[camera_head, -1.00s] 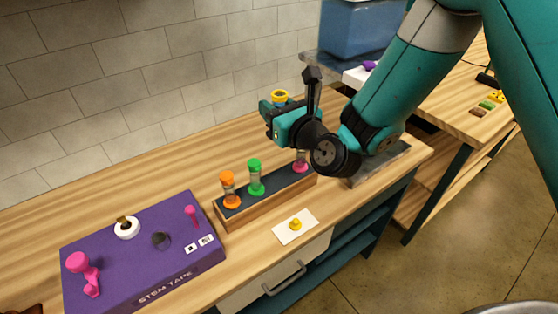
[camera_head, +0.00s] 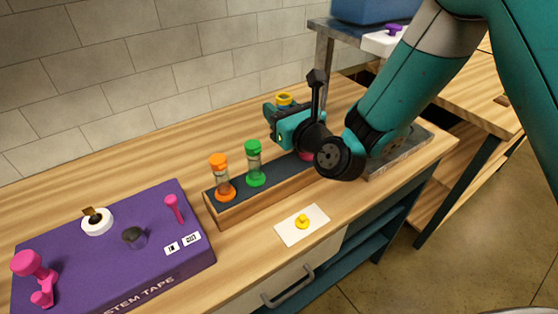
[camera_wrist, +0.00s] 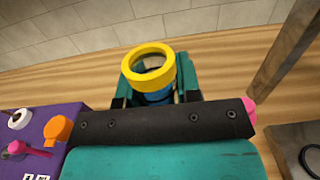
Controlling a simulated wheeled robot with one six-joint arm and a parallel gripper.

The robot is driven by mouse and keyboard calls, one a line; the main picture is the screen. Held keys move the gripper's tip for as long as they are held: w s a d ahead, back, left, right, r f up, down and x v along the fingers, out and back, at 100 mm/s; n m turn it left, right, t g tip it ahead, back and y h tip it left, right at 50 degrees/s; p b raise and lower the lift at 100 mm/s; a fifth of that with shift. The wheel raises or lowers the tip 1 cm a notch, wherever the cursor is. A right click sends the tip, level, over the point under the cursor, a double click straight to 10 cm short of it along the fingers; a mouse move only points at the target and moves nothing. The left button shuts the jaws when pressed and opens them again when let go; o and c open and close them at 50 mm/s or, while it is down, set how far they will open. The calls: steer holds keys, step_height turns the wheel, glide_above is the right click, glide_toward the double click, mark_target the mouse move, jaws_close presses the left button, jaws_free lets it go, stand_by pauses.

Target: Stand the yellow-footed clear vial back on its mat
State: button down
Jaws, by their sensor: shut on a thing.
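My gripper (camera_head: 288,112) is raised above the back of the bench, behind the vial rack. It is shut on the yellow-footed vial, whose yellow ring (camera_head: 284,99) shows above the jaws. In the wrist view the yellow ring (camera_wrist: 148,65) is an open, tilted circle between the jaws. The vial's clear body is mostly hidden by the gripper.
A wooden rack (camera_head: 235,211) holds an orange vial (camera_head: 219,163) and a green vial (camera_head: 254,149); a pink one (camera_head: 306,156) is mostly hidden by my arm. A purple box (camera_head: 95,250) with small items stands left. A metal tray (camera_head: 410,148) lies right. Bare bench surrounds the mat.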

step_height(320, 180, down, 9)
steer(key=b, duration=0.7)
steer(key=shift+f+b, duration=0.1)
steer(key=shift+b, duration=0.25)
steer(key=c, duration=0.8)
jaws_free()
